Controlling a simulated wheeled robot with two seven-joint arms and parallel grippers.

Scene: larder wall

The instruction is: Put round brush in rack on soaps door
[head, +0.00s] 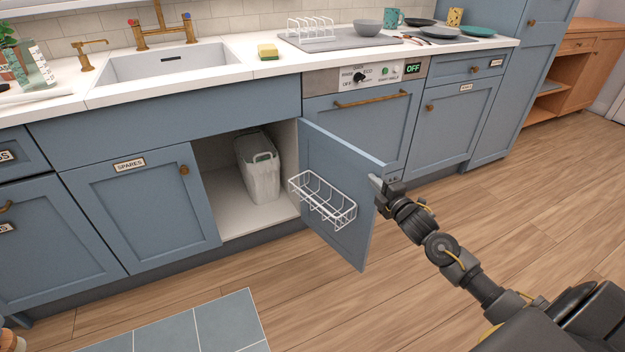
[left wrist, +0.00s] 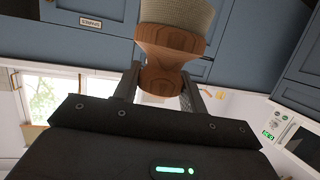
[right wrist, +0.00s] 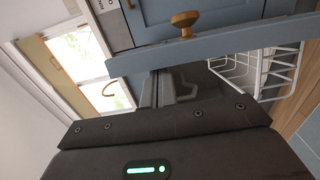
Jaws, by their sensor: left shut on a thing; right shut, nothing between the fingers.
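The round brush (left wrist: 172,55), with a turned wooden body and a pale bristle head, is held between the fingers of my left gripper (left wrist: 158,88) in the left wrist view. My left gripper is outside the head view. The cupboard door (head: 345,165) under the sink stands open; no soaps label shows on its visible face. A white wire rack (head: 322,200) is fixed to its inner face and looks empty. The rack also shows in the right wrist view (right wrist: 255,72). My right gripper (head: 380,186) is shut and empty at the door's free edge; I cannot tell if it touches.
Inside the open cupboard stands a pale bin (head: 258,170). Left of it is the closed spares door (head: 145,208). A dishwasher (head: 362,115) is behind the open door. A blue tiled mat (head: 200,328) lies on the floor. The wooden floor in front is otherwise clear.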

